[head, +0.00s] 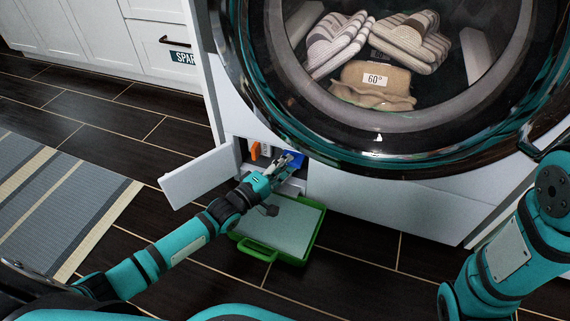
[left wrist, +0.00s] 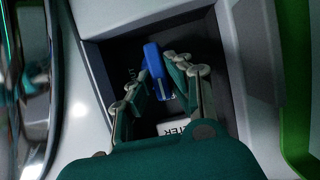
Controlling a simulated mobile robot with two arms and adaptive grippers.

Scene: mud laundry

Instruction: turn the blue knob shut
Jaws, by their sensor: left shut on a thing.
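The blue knob (head: 294,156) sits in a small recess low on the front of the washing machine. My left gripper (head: 284,163) reaches into the recess and is shut on the knob. In the left wrist view the blue knob (left wrist: 156,75) shows as a bar between the two fingers of the left gripper (left wrist: 160,88). The fingers hide part of it. Only my right arm shows at the right of the head view; its gripper is out of view.
An orange part (head: 255,150) is beside the knob in the recess. The white flap (head: 199,177) stands open at left. A green-rimmed tray (head: 258,250) lies on the floor below. The round door (head: 400,165) is above. A striped rug (head: 60,205) lies at left.

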